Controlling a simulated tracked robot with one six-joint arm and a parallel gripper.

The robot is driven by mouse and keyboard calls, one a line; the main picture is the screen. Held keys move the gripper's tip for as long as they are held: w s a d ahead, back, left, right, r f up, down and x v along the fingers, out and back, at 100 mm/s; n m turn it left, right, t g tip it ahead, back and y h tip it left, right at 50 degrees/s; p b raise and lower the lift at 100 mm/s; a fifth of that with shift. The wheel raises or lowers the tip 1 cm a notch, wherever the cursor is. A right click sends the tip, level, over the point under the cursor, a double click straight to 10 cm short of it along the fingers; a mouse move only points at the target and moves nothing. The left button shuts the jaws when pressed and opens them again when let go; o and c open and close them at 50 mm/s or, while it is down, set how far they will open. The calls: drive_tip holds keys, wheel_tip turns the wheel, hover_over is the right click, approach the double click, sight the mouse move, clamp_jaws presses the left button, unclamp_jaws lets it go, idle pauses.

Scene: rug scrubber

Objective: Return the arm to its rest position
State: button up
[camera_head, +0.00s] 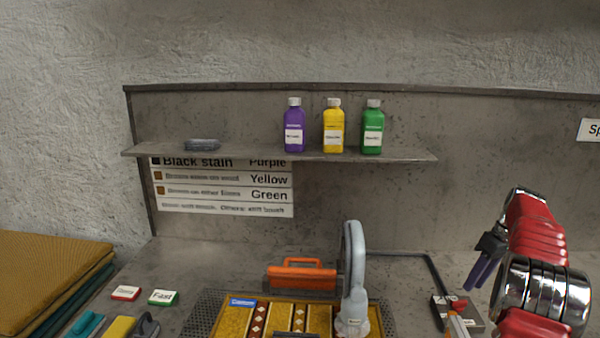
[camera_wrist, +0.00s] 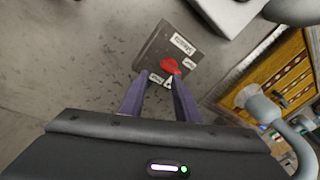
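My gripper (camera_head: 478,273) is at the right of the head view, at the end of my red and chrome arm, with its purple fingers pointing down and to the left. In the wrist view the two fingers of my gripper (camera_wrist: 159,82) stand apart with nothing held between them. Beyond the fingertips is a dark control box (camera_wrist: 153,45) with a red knob and white labels. I cannot tell the exact gap between fingertips and knob.
Purple (camera_head: 294,126), yellow (camera_head: 333,127) and green (camera_head: 372,128) bottles stand on the shelf. Air around my gripper looks clear.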

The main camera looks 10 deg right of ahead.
drive_tip(key=s+a+r+m+h, duration=0.1)
drive_tip(key=s+a+r+m, duration=0.1)
drive_tip(key=a, duration=0.6)
drive_tip(key=s+a+r+m+h, duration=0.1)
drive_tip(key=s+a+r+m, duration=0.1)
drive_tip(key=a, duration=0.6)
drive_tip(key=s+a+r+m+h, duration=0.1)
drive_tip(key=s+a+r+m, duration=0.1)
drive_tip(key=a, duration=0.6)
drive_tip(key=s+a+r+n+t, duration=0.1)
drive_tip(key=s+a+n+t, duration=0.1)
drive_tip(key=s+a, duration=0.6)
drive_tip(key=s+a+r+n+t, duration=0.2)
drive_tip(key=s+a, duration=0.7)
drive_tip(key=a, duration=0.7)
drive_tip(key=shift+s+a+r, duration=0.15)
drive_tip(key=shift+a+r, duration=0.1)
